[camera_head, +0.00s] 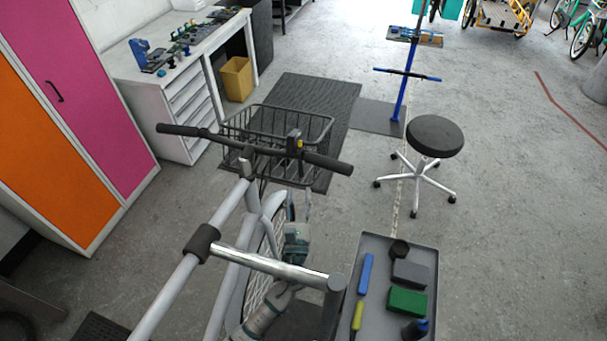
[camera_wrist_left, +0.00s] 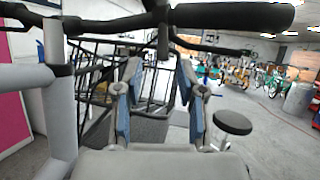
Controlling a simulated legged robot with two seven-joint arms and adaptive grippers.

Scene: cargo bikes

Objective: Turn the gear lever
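The bike's handlebar (camera_head: 255,148) runs across the middle of the head view, with a black grip at each end. A small black upright part with a yellow spot (camera_head: 296,142), which looks like the gear lever, sits beside the right grip (camera_head: 328,163). My left gripper (camera_head: 297,228) is below the handlebar, near the front wheel, and touches nothing that I can see. In the left wrist view its blue-padded fingers (camera_wrist_left: 160,98) are spread with nothing between them. The handlebar (camera_wrist_left: 225,16) crosses above them there. My right gripper is not in view.
A black wire basket (camera_head: 275,125) is in front of the handlebar. The silver bike frame (camera_head: 265,262) lies close to my left arm. A grey tool tray (camera_head: 420,262), a stool (camera_head: 435,137) and a workbench (camera_head: 165,85) stand around. Open floor lies at the right.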

